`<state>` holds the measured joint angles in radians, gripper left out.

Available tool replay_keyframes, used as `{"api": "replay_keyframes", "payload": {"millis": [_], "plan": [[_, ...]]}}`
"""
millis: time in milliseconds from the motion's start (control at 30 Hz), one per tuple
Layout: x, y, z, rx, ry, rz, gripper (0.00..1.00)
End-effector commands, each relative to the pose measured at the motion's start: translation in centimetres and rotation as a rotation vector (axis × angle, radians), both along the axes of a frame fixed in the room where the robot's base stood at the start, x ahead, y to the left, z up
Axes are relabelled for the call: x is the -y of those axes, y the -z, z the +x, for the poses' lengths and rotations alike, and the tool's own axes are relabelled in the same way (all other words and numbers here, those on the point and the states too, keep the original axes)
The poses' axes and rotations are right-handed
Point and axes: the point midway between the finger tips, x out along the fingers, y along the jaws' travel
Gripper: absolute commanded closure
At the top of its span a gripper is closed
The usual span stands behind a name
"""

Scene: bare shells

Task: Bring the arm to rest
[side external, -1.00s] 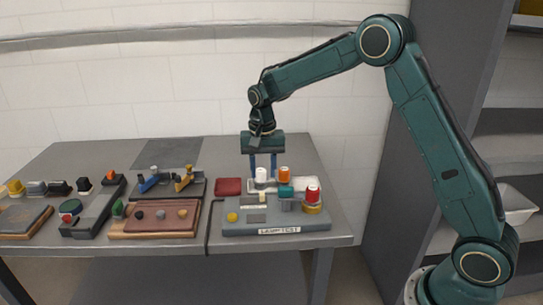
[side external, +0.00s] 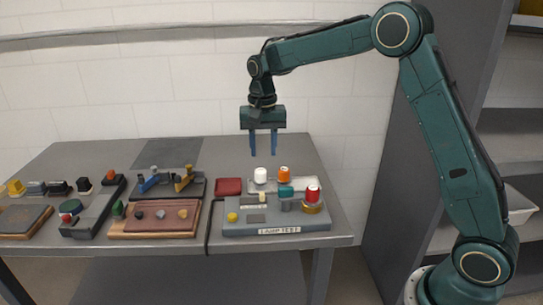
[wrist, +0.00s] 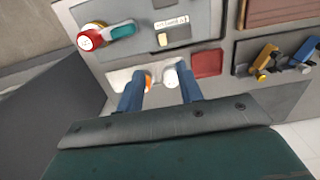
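My gripper (side external: 263,150) hangs pointing down above the back of the grey table (side external: 330,215). Its two blue fingers are apart, with nothing between them in the side view. In the wrist view my gripper (wrist: 160,88) is also open, with the fingers over a white tray. A white cap (side external: 261,175) and an orange cap (side external: 284,173) stand on that tray (side external: 311,185) below the fingers. The grey lamp test panel (side external: 280,222) lies in front, with a red cap (side external: 312,193) and a teal piece (side external: 286,191) on it.
A dark red square pad (side external: 229,187) lies left of the tray. Farther left are a dark tray with blue and yellow levers (side external: 168,184), a wooden board (side external: 154,219) and several button boxes. A grey shelf unit (side external: 510,130) stands at the right. The air around my gripper is clear.

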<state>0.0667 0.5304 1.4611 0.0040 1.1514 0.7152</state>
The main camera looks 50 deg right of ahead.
Motion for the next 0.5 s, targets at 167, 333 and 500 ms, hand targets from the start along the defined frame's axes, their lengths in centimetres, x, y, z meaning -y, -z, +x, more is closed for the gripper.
{"api": "replay_keyframes", "payload": {"millis": [167, 333, 500], "plan": [[-0.2, -1.2, -0.9, 0.018, -0.024, -0.001, 0.64], [-0.6, -3.4, -2.9, 0.054, -0.079, -0.006, 0.64], [-1.0, -6.0, -5.9, 0.1, -0.154, -0.013, 0.64]]}}
